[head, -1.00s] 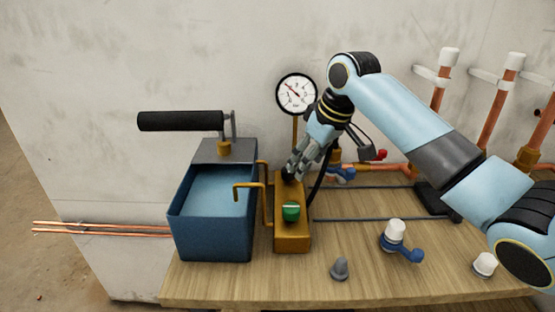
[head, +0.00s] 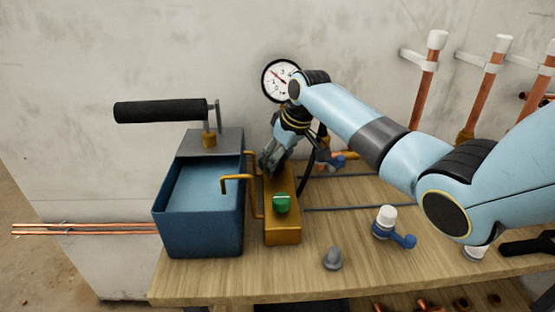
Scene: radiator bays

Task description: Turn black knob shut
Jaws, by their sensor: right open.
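A brass block (head: 283,231) stands beside a blue water tank (head: 203,232) on the bench. A green knob (head: 282,203) sits on its near part. My right gripper (head: 268,166) is open and points down at the far end of the block, its fingers low over the place of the black knob. The black knob is hidden behind the fingers, and I cannot tell whether they touch it. My left gripper is not in view.
A pump handle (head: 165,111) sticks out left above the tank. A gauge (head: 281,80) stands behind my gripper. A grey cone-shaped piece (head: 332,259) and a white-capped valve with blue lever (head: 386,221) stand on the wooden bench (head: 230,285). Copper pipes (head: 484,92) rise at right.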

